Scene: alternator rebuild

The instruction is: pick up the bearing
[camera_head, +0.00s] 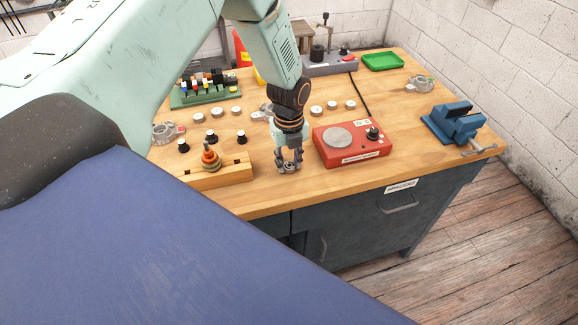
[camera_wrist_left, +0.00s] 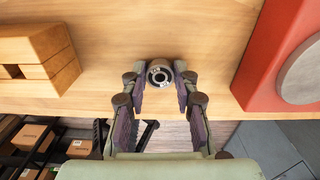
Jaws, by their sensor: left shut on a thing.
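The bearing (camera_wrist_left: 159,73) is a small metal ring with a dark centre, seen between the fingertips in the left wrist view. In the head view the bearing (camera_head: 289,167) shows low between the fingers, near the front edge of the wooden bench. My left gripper (camera_head: 289,165) points down and is shut on the bearing; its fingers (camera_wrist_left: 160,82) sit on both sides of it in the left wrist view. I cannot tell whether the bearing touches the bench top. My right gripper is not in view.
A red heater box (camera_head: 352,145) stands close right of the gripper. A wooden block (camera_head: 232,172) with a copper-wound part (camera_head: 210,157) stands to the left. A blue vise (camera_head: 455,124) is at the right. The wooden bench top (camera_head: 300,198) is clear along its front edge.

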